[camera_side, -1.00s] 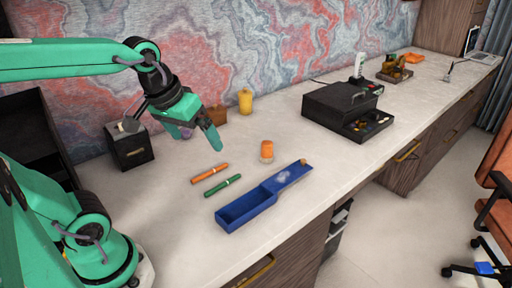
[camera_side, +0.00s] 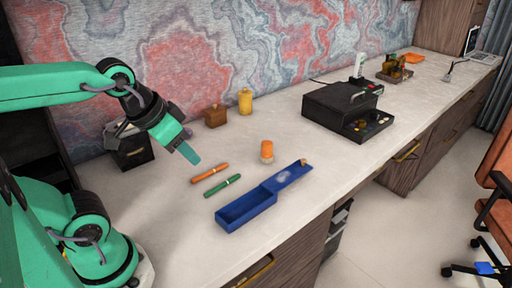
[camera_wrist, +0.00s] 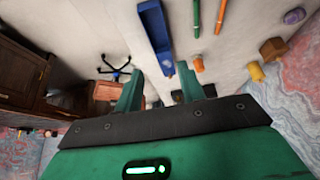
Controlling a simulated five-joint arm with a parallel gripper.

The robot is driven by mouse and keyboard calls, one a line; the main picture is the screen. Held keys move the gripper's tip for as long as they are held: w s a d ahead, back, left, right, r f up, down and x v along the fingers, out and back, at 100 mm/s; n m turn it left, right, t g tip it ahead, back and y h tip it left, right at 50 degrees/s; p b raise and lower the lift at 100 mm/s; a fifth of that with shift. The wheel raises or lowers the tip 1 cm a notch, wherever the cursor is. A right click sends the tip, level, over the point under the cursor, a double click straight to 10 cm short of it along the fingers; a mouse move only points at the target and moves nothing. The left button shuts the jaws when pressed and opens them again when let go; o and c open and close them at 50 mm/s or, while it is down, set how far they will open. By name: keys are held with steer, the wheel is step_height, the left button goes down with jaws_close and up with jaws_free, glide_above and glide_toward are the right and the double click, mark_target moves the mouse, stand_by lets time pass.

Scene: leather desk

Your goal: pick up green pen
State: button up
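The green pen (camera_side: 223,186) lies flat on the desk, between the orange pen (camera_side: 210,173) and the blue box (camera_side: 247,208). It also shows at the top of the wrist view (camera_wrist: 197,18), beyond my fingers and to the right of the blue box (camera_wrist: 155,30). My gripper (camera_side: 189,153) is in the air to the upper left of both pens and touches neither. In the wrist view its two fingers (camera_wrist: 159,88) stand wide apart with nothing between them. Both pens are fully visible in the side view.
An orange-capped bottle (camera_side: 267,151) stands right of the pens. The blue box has its lid open to the right. A yellow bottle (camera_side: 245,102) and a wooden box (camera_side: 215,116) stand by the wall. A black case (camera_side: 341,102) is farther right.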

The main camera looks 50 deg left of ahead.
steer(key=n+g, duration=0.1)
steer(key=g, duration=0.5)
glide_above(222, 184)
steer(key=f, duration=1.6)
steer(key=shift+s+a+f, duration=0.2)
steer(key=shift+s+f, duration=0.05)
steer(key=shift+f, duration=0.1)
steer(key=shift+w+d+f, duration=0.1)
steer(key=shift+w+f, duration=0.05)
steer(key=shift+f, duration=1.8)
steer(key=shift+w+d+f, duration=0.1)
steer(key=shift+w+f, duration=0.05)
steer(key=shift+f, duration=1.75)
jaws_close()
